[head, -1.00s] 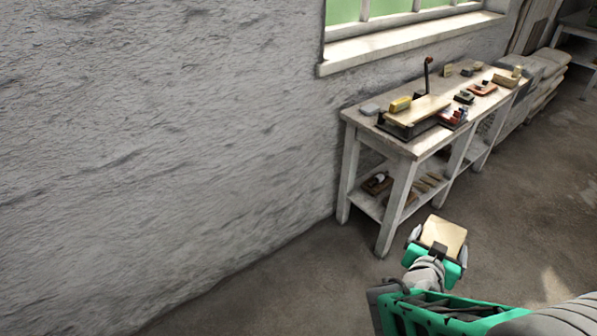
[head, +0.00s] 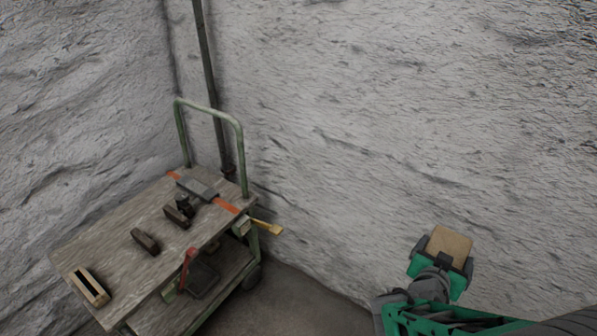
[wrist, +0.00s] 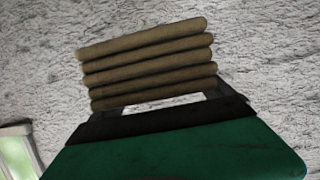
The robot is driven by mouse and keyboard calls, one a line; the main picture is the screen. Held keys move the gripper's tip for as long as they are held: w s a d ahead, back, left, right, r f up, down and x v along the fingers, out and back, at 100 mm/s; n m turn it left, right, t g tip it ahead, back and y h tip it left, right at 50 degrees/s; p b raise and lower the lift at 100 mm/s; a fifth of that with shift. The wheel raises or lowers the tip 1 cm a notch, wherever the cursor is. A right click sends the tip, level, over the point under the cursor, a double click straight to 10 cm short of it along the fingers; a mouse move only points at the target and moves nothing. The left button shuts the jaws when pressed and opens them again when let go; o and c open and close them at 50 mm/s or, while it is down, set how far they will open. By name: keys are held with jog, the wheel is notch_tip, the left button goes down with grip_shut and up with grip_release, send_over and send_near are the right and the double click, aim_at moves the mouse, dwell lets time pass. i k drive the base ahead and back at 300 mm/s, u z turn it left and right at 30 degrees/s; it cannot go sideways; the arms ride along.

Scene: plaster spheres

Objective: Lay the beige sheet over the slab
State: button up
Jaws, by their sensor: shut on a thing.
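My gripper (head: 443,258) is at the lower right of the head view, in front of the bare wall. It is shut on the beige sheet (head: 450,243). In the wrist view the sheet (wrist: 150,62) shows as a folded stack of several thick layers above the green gripper body. A flat grey piece (head: 198,188) lies across an orange strip on the cart at the left; it may be the slab, but I cannot tell for sure. The gripper is well to the right of the cart and apart from it.
The wooden-topped cart (head: 120,232) with a green handle (head: 243,150) stands in the wall corner. Dark blocks (head: 145,241) and a slotted wooden piece (head: 88,287) lie on it. A yellow-handled thing (head: 266,228) juts from its right side. A pipe (head: 210,80) runs down the corner. Floor (head: 300,305) right of the cart is clear.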

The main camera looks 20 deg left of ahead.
aim_at(196, 185)
jog(key=u, duration=1.1)
jog(key=i, duration=1.6)
jog(key=u, duration=1.55)
jog(key=i, duration=0.5)
jog(key=u, duration=0.45)
